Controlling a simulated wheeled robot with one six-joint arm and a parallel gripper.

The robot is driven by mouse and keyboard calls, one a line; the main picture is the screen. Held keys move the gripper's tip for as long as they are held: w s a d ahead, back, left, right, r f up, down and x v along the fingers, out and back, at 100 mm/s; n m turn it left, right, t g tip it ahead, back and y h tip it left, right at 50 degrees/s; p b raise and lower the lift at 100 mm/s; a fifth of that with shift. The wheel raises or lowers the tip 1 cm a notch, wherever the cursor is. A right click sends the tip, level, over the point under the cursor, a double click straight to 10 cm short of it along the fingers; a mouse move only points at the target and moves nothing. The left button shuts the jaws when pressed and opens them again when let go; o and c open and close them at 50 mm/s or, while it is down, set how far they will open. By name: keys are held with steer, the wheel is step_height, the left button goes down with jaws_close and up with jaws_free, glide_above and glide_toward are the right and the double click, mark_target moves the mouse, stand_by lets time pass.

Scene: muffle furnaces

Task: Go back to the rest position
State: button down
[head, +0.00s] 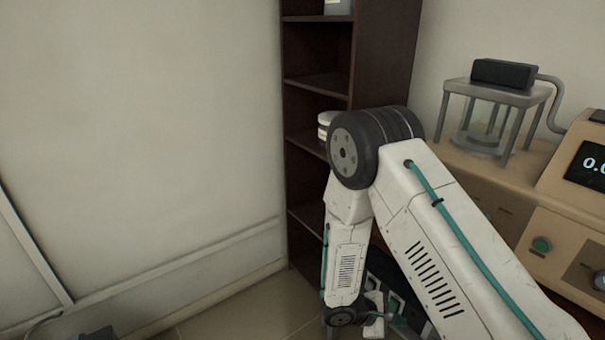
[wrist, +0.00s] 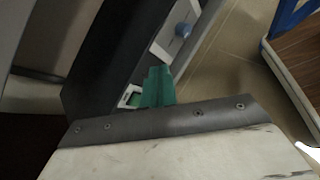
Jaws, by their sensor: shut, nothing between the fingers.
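My gripper (wrist: 157,84) shows in the wrist view as two teal fingers closed together with nothing between them. It points toward a dark panel (wrist: 105,62), and I cannot tell whether it touches it. In the head view my white arm folds down at the elbow in front of the shelf. My wrist hangs low at the bottom centre, and the fingers there are too small and covered to read.
The dark panel carries a blue knob (wrist: 183,30) and a green button (wrist: 134,100). A dark brown shelf (head: 318,88) holds a white jar (head: 325,119). A beige instrument (head: 560,190) with a display stands at the right.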

steer(key=s+r+m+y, duration=0.4)
steer(key=s+r, duration=0.3)
steer(key=r, duration=0.7)
steer(key=s+r+m+y, duration=0.3)
steer(key=s+r+m, duration=0.2)
steer(key=r, duration=0.9)
steer(key=s+r+m+y, duration=0.4)
steer(key=s+r, duration=0.7)
steer(key=r, duration=0.3)
steer(key=shift+d+m+y, duration=0.3)
steer(key=shift+d+m, duration=0.05)
steer(key=shift+m, duration=0.15)
